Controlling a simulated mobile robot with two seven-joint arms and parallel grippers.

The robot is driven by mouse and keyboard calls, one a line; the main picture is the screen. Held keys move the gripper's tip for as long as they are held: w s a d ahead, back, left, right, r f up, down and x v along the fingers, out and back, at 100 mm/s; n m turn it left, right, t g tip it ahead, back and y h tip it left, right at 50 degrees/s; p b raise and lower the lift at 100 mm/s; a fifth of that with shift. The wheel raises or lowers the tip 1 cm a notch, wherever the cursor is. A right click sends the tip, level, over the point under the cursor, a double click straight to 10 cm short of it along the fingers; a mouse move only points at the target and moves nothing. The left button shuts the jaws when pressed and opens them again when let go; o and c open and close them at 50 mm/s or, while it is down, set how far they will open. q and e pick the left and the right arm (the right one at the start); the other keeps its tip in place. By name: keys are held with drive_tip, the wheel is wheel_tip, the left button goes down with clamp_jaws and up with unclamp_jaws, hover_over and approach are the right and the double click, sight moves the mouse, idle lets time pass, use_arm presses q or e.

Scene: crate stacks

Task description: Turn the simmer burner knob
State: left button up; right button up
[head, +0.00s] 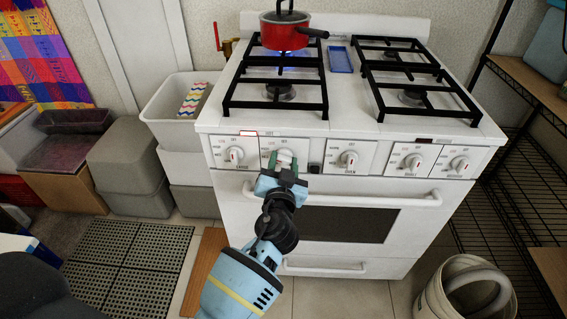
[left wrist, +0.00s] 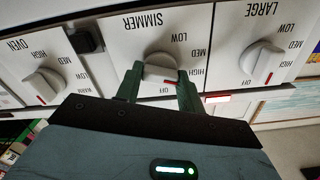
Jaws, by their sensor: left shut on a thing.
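The simmer burner knob (left wrist: 161,68) is a light grey dial on the white stove front, under the label SIMMER in the left wrist view. Its red mark sits by the OFF and HIGH end of the scale. My left gripper (left wrist: 160,88) has its two dark green fingers on either side of the knob, shut on it. In the head view the left gripper (head: 284,168) reaches up to the same knob (head: 284,156), second from the left on the panel. My right gripper is not in view.
Neighbouring knobs are the large one (left wrist: 262,62) and the oven one (left wrist: 44,86). A red pot (head: 284,32) stands on the back left burner, with a blue flame showing under it. The oven handle (head: 340,201) runs just below the panel. A bucket (head: 465,290) stands at right.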

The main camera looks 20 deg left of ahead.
use_arm(q)
drive_tip(key=shift+m, duration=1.5)
drive_tip(key=m, duration=0.3)
drive_tip(key=shift+m, duration=0.3)
drive_tip(key=m, duration=0.2)
drive_tip(key=shift+m+p, duration=0.3)
drive_tip(key=shift+p, duration=0.05)
drive_tip(key=m, duration=0.3)
drive_tip(key=shift+p, duration=0.35)
drive_tip(key=shift+m, duration=0.8)
drive_tip(key=o, duration=1)
